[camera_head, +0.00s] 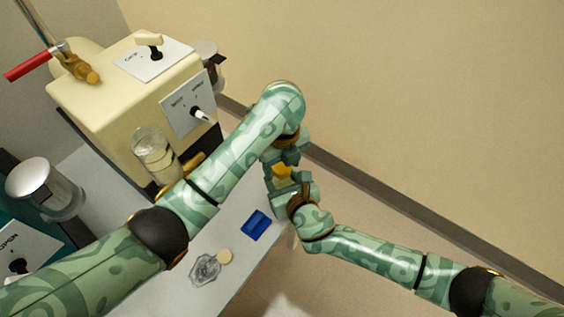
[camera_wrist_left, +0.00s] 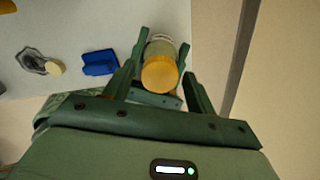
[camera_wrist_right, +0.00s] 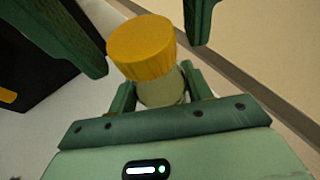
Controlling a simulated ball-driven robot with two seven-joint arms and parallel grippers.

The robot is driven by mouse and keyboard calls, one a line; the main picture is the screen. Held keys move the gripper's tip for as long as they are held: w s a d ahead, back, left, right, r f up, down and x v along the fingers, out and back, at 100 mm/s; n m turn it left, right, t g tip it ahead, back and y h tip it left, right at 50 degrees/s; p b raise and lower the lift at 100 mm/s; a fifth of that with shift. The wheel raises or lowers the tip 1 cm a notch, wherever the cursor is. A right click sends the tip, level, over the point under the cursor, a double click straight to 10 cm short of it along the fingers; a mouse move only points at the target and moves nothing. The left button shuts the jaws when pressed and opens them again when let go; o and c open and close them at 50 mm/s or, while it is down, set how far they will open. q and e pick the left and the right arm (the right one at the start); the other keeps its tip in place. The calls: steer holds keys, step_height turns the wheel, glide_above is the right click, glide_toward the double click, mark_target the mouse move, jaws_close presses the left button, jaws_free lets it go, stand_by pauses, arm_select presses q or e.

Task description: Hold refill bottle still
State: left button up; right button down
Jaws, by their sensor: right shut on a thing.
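The refill bottle shows in the right wrist view as a pale body (camera_wrist_right: 162,90) under a ribbed yellow cap (camera_wrist_right: 142,48). My right gripper (camera_wrist_right: 160,92) is shut on the bottle's body, below the cap. My left gripper (camera_wrist_left: 160,74) is open, its fingers on either side of the yellow cap with visible gaps. In the head view my left gripper (camera_head: 281,163) comes from above and my right gripper (camera_head: 280,191) from below. Only a bit of the yellow cap (camera_head: 283,173) shows between them; the body is mostly hidden there.
A cream box (camera_head: 115,105) with switch plates and a glass jar (camera_head: 155,155) stand at the left. A blue block (camera_head: 256,225), a clear crumpled piece (camera_head: 205,268) and a beige disc (camera_head: 224,257) lie on the pale bench (camera_head: 228,228). Floor lies right of the bench.

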arm_select(q)
steer(key=c, duration=0.9)
steer(key=n, duration=0.5)
steer(key=shift+d+n, duration=0.1)
steer(key=shift+n, duration=0.2)
steer(key=shift+c, duration=0.2)
steer(key=n, duration=1.1)
steer(key=o, duration=1.1)
